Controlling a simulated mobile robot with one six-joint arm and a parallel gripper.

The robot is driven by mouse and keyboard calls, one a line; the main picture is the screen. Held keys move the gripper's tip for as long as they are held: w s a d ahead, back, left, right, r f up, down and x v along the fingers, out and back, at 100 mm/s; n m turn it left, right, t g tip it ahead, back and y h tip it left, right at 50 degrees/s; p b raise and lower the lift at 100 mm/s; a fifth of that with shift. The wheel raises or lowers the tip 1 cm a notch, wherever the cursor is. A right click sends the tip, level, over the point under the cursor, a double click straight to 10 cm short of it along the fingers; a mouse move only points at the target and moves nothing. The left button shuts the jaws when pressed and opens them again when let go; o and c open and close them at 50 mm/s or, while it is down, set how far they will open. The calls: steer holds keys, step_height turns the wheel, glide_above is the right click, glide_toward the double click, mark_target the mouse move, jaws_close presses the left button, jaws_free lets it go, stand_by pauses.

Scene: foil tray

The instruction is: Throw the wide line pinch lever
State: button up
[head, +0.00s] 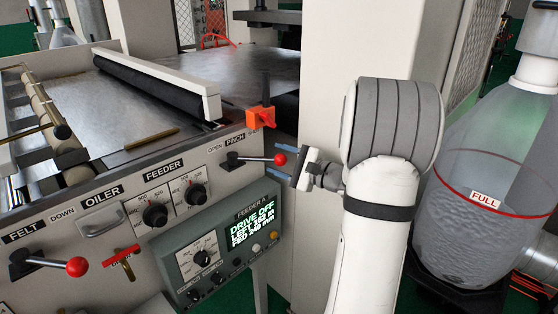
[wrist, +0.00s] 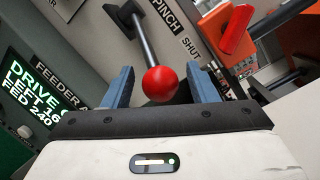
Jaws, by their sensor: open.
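An OPEN label (head: 214,149) is at the label's left. In the wrist view a SHUT label (wrist: 192,48) shows on its other side. My gripper (head: 279,161) is at the knob, with its blue fingers open. In the wrist view the red knob (wrist: 160,84) lies between the two open fingers (wrist: 160,75), with gaps on both sides. The fingers do not appear to touch it.
An orange block (head: 260,117) stands above the lever, near my gripper. A grey control panel (head: 220,247) reading DRIVE OFF is below. The felt lever (head: 77,267) and a red T-handle (head: 122,262) are at lower left. A large bottle marked FULL (head: 490,190) stands right of my arm.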

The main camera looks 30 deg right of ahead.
jaws_close()
stand_by(0.5)
